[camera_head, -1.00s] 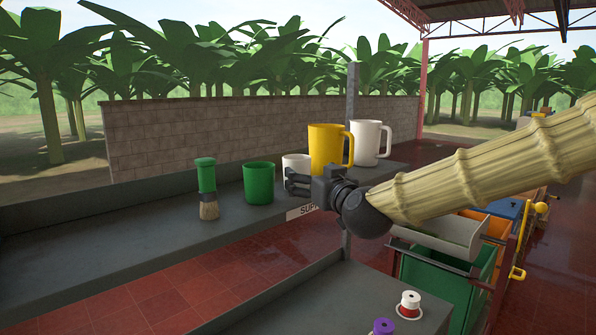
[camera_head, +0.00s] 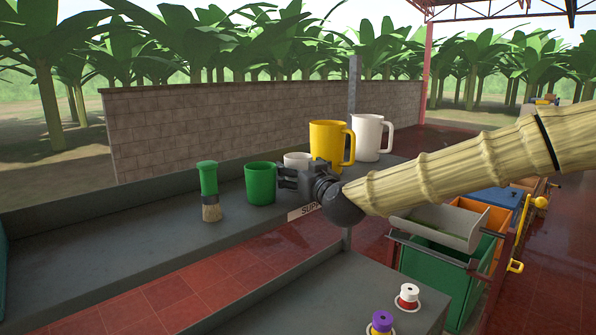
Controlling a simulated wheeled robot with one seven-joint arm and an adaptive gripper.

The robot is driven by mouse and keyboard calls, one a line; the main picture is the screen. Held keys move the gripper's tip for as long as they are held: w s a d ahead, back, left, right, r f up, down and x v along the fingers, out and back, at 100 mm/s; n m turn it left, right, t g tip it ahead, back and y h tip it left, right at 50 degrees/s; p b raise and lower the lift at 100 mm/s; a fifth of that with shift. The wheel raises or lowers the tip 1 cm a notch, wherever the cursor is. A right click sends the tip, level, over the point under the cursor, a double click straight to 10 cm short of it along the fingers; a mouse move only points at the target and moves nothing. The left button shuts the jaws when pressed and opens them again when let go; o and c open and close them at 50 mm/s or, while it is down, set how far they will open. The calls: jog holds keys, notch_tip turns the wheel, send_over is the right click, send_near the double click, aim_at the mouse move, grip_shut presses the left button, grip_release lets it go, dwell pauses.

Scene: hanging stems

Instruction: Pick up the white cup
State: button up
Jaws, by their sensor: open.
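The white cup (camera_head: 297,160) stands on the grey shelf (camera_head: 120,250) between the green cup (camera_head: 260,183) and the yellow jug (camera_head: 327,147). Only its upper part shows, because my gripper covers the rest. My gripper (camera_head: 284,178) is open, its fingers pointing left in front of the white cup and close to the green cup's right side. I cannot tell whether it touches either cup. Nothing shows held in the jaws.
A white jug (camera_head: 367,138) stands behind the yellow jug. A green-handled brush (camera_head: 208,190) stands left of the green cup. White-and-red (camera_head: 408,297) and purple (camera_head: 382,323) spools sit on the near surface. The shelf's left part is clear.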

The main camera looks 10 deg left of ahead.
jog(key=shift+w+f, duration=0.1)
jog(key=shift+w, duration=0.05)
jog(key=c, duration=1)
jog(key=shift+c, duration=0.2)
